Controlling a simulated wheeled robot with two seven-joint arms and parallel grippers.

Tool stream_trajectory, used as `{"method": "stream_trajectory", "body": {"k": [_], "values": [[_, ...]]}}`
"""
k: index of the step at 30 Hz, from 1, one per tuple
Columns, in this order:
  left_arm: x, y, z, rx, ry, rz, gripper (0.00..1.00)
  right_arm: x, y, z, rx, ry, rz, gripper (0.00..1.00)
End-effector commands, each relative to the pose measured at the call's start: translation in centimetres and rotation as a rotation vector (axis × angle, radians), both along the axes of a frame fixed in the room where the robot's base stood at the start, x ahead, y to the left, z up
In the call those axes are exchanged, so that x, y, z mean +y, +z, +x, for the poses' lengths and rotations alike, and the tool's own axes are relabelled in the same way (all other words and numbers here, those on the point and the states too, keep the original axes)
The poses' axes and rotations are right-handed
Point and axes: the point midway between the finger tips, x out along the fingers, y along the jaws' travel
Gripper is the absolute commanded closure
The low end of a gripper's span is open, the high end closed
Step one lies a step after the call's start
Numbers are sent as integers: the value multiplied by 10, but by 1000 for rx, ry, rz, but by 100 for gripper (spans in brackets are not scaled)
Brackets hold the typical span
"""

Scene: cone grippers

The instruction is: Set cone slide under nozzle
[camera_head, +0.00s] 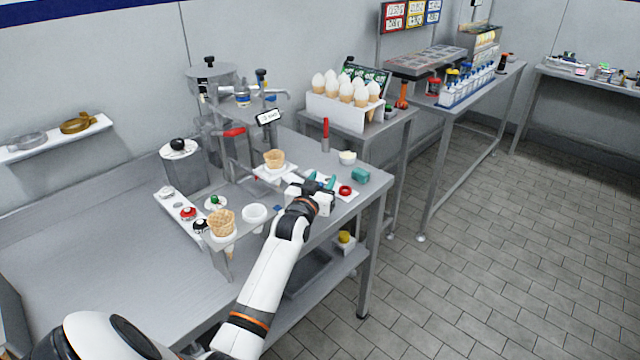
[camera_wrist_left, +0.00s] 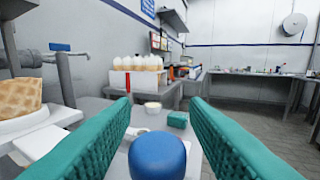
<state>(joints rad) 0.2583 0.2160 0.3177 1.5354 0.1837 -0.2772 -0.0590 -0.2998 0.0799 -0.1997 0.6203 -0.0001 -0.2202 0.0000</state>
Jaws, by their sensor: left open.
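A waffle cone (camera_head: 275,158) stands upright on the white cone slide (camera_head: 268,176), in front of the metal dispenser (camera_head: 232,125). Its nozzle cannot be made out clearly, so I cannot tell whether the cone is lined up under it. In the left wrist view the cone (camera_wrist_left: 18,101) and the slide's round white holder (camera_wrist_left: 42,126) are at the left edge. My left gripper (camera_head: 320,181) is open just right of the slide. In the wrist view a blue knob (camera_wrist_left: 158,157) shows low between its teal fingers; I cannot tell whether they touch it. My right gripper is not in view.
Another waffle cone (camera_head: 222,222) stands in a holder nearer me, beside a white cup (camera_head: 255,214). A rack of topped cones (camera_head: 335,112) stands behind.

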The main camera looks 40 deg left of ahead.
Motion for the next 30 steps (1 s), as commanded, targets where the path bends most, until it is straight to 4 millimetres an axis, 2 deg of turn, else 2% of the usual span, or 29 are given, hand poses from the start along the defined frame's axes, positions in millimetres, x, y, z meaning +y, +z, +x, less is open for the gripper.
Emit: {"method": "stream_trajectory", "body": {"k": [5, 18, 24, 30], "values": [[-5, -2, -14, 2, -1, -2, 59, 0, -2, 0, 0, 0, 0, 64], [-31, -2, -97, 2, 1, -1, 59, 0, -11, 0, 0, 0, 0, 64], [-37, -1, -113, 1, 0, 0, 59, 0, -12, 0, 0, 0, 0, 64], [-37, 0, -114, 0, 0, 0, 59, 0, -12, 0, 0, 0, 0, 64]]}}
